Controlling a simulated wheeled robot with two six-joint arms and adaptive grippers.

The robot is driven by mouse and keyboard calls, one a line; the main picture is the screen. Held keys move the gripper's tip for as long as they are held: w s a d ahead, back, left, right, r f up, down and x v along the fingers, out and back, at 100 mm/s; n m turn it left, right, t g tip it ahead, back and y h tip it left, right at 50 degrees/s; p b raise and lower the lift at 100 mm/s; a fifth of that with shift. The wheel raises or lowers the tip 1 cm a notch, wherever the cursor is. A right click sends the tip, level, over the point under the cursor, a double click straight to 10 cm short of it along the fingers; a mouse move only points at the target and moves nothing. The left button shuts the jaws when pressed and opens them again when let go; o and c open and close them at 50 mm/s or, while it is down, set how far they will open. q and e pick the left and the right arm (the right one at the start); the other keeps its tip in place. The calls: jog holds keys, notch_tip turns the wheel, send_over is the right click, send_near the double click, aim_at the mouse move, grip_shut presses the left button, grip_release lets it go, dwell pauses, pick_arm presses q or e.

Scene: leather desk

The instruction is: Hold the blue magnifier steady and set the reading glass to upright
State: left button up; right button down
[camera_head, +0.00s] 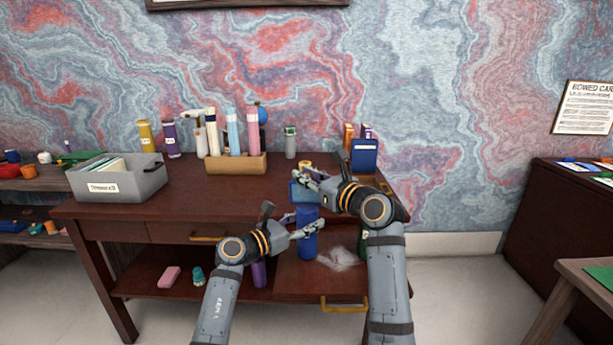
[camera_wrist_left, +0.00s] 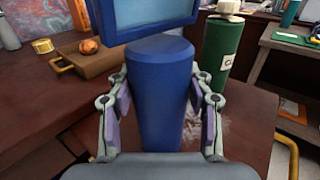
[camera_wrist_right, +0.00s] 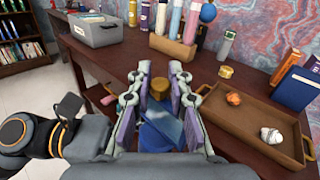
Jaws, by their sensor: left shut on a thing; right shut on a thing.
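The blue magnifier has a thick blue body (camera_head: 307,243) and a blue-framed reading glass (camera_head: 298,192) on top. In the left wrist view its body (camera_wrist_left: 160,100) stands upright between my fingers, with the glass (camera_wrist_left: 145,18) above it, its upper part cut off. My left gripper (camera_head: 308,230) is shut on the body, one finger on each side. My right gripper (camera_head: 310,180) is at the glass above and shut on it. In the right wrist view the blue glass (camera_wrist_right: 163,130) shows between my right fingers, partly hidden by them, so its exact tilt is hard to tell.
A green cylinder (camera_wrist_left: 219,55) stands close to the right of the magnifier. A brown tray (camera_wrist_right: 225,107) holds an orange item and a white item. A grey bin (camera_head: 140,183) and a wooden holder with tall bottles (camera_head: 237,164) stand on the desk.

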dwell(0.3)
jog(key=shift+w+d, duration=0.15)
jog(key=shift+w, duration=0.65)
jog(key=c, duration=1.2)
grip_release()
jog(key=shift+s, duration=0.1)
jog(key=shift+s, duration=0.1)
jog(key=v, duration=1.1)
jog(key=shift+s+d, duration=0.2)
jog(key=shift+s, duration=0.15)
